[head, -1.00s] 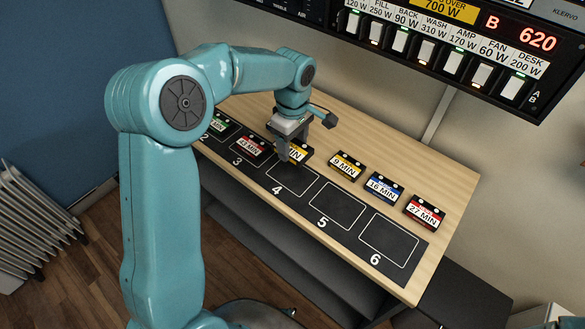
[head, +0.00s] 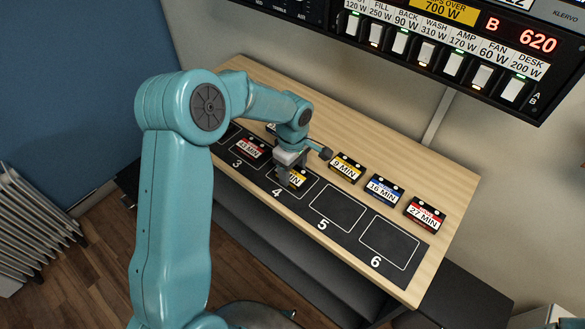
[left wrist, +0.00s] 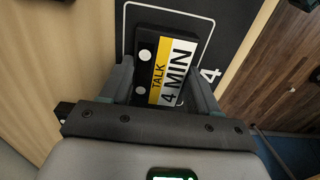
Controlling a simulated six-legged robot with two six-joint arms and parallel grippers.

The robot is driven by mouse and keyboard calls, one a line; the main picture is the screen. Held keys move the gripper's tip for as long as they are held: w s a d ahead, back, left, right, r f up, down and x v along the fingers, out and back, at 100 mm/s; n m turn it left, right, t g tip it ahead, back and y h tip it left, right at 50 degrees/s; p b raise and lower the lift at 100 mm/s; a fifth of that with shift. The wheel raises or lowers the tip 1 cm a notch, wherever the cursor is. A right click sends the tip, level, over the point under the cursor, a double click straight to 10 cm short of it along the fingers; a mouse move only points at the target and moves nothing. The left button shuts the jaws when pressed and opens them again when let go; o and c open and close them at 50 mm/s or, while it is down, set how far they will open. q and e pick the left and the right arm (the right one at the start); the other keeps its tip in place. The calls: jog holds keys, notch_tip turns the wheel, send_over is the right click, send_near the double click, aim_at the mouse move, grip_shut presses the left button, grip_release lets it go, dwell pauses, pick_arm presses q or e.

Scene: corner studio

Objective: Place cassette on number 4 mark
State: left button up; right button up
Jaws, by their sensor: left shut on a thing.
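The black cassette with a yellow and white label (head: 298,179) reads "TALK 4 MIN" in the left wrist view (left wrist: 167,68). My left gripper (head: 284,178) is shut on it, with one finger along each side. The cassette is over the number 4 mark (head: 276,193), a white outline on the dark strip. In the left wrist view the outline (left wrist: 206,17) shows beyond the cassette, which looks slightly turned against it. I cannot tell whether the cassette touches the strip. My right gripper is not in view.
A red-labelled cassette (head: 250,148) lies on mark 3. Marks 5 (head: 339,207) and 6 (head: 390,243) are empty. Behind them lie a yellow "9 MIN" (head: 346,167), a blue "16 MIN" (head: 384,190) and a red "27 MIN" cassette (head: 425,215). A switch panel (head: 455,65) hangs above.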

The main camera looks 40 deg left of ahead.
aim_at(292, 173)
pick_arm(q)
jog(key=o, duration=1.1)
jog(key=shift+c, duration=0.2)
notch_tip(292, 173, up, 12)
jog(key=shift+r, duration=0.2)
jog(key=shift+s+f, duration=0.1)
